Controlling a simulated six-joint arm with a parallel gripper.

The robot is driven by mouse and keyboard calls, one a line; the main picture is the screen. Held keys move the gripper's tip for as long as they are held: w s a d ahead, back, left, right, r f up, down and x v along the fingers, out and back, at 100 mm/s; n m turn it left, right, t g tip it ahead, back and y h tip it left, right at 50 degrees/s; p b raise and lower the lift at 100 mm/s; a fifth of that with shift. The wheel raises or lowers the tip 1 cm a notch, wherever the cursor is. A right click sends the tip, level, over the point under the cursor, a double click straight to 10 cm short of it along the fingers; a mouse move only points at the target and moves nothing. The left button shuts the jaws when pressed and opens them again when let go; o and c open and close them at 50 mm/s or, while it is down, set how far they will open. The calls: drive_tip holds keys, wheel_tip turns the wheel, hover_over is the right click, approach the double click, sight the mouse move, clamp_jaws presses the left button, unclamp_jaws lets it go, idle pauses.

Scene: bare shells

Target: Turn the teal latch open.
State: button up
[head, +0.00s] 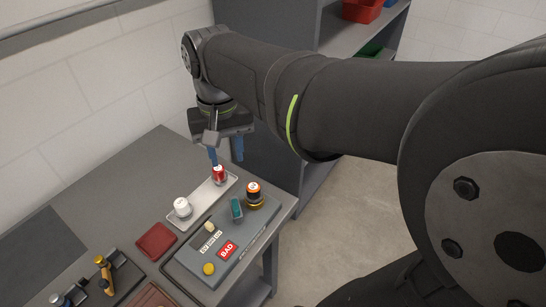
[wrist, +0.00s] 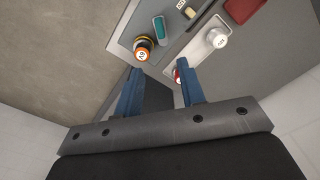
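The teal latch (head: 236,208) is a small upright block on the grey panel (head: 213,274), near the panel's far right end. In the wrist view the teal latch (wrist: 159,27) shows near the top, beyond the fingertips. My gripper (head: 226,160) hangs above the far end of the table, beyond the latch and apart from it. In the wrist view my gripper's blue fingers (wrist: 160,78) are spread with nothing between them, so it is open and empty.
An orange-and-black knob (head: 254,190) stands close beside the latch. A pale tray (head: 200,203) with a white jar (head: 182,207) and a red item (head: 219,175) lies left of the panel, under my gripper. A yellow button (head: 208,269) and red BAD label (head: 227,249) are on the panel.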

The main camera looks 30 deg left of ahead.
sight(235, 204)
wheel_tip(235, 204, down, 17)
drive_tip(key=shift+f, duration=0.1)
idle(0.4)
drive_tip(key=shift+c, duration=0.5)
